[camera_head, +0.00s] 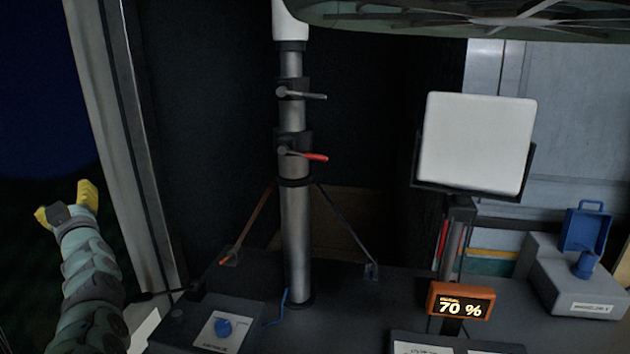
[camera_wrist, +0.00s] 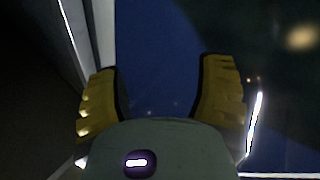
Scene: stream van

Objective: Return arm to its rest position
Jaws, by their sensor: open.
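My gripper (camera_head: 70,203) is at the left of the head view, at the end of my raised arm. Its yellow fingers are spread apart with nothing between them. It is left of the pale door frame, against the dark opening. In the wrist view my gripper (camera_wrist: 160,95) shows both yellow fingers wide apart, with dark blue background between them. It touches nothing that I can see.
The pale door frame (camera_head: 112,130) stands right of my arm. A metal mast (camera_head: 295,235) with lever clamps rises from the dark bench. A white panel (camera_head: 478,143), an orange display (camera_head: 460,301) reading 70 % and a grey box (camera_head: 570,283) with a blue part are at the right.

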